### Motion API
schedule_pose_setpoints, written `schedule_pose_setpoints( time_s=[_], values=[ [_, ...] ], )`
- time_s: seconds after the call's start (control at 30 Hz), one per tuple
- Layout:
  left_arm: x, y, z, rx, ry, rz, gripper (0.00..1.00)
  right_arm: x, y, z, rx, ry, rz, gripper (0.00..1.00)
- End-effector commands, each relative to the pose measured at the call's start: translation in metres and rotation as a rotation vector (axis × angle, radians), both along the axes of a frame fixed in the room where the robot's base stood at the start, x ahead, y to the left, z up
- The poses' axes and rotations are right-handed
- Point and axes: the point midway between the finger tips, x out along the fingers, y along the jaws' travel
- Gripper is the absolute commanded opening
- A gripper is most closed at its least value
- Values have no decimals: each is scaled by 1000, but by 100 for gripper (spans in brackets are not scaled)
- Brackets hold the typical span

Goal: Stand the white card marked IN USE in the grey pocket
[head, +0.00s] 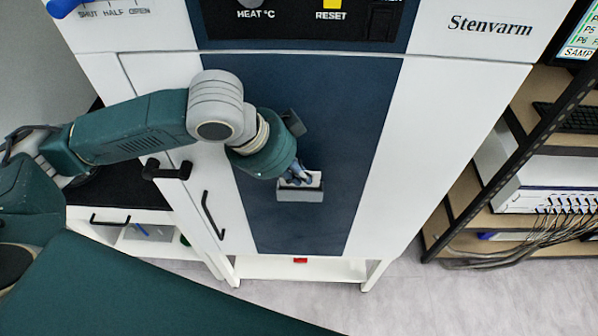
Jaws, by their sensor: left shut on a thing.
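The grey pocket (301,194) is a small box on the dark blue front panel of the freeze dryer. The white card (314,179) shows just above the pocket's rim, with its lower part hidden by the pocket's front wall or behind it. My left gripper (299,176) is shut on the card, right over the pocket. The card's marking cannot be read here. Whether the card is inside the pocket or just above its opening is hard to tell. My right gripper is not in view.
The freeze dryer (425,90) has black door handles (212,214) at left and a control panel (300,18) above. A shelf rack (515,165) with cables stands at right. A low cabinet (140,232) stands at left. The floor in front is clear.

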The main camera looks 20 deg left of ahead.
Motion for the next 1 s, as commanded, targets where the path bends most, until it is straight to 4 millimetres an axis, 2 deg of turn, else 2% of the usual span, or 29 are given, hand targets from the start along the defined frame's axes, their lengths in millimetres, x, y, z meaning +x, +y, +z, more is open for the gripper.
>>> schedule_pose_setpoints(
  time_s=[1.0],
  values=[
    [10,2,-39,-1,1,0,0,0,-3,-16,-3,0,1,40]
  ],
)
